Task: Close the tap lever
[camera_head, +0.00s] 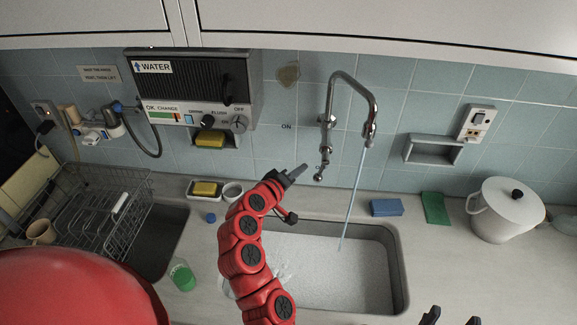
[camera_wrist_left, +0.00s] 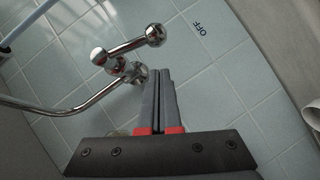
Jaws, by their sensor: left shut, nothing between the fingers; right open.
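The chrome tap (camera_head: 346,84) is mounted on the tiled wall and water (camera_head: 354,200) runs from its spout into the sink (camera_head: 398,265). Its small lever (camera_head: 320,172) sits low on the tap body. In the left wrist view the lever has a round knob (camera_wrist_left: 155,35) and the chrome pipe (camera_wrist_left: 85,108) curves off to the left. My left gripper (camera_head: 303,168) is shut and empty, just left of the lever. Its fingertips (camera_wrist_left: 161,71) appear close to the tap fitting; I cannot tell whether they touch. My right gripper (camera_head: 451,318) is open at the bottom edge, partly cut off.
An "ON" mark (camera_head: 287,126) is on the tiles left of the tap, and an "OFF" mark (camera_wrist_left: 203,28) shows in the wrist view. A water heater (camera_head: 190,80) hangs at left. A dish rack (camera_head: 95,205), blue sponge (camera_head: 386,207) and white pot (camera_head: 507,212) stand around.

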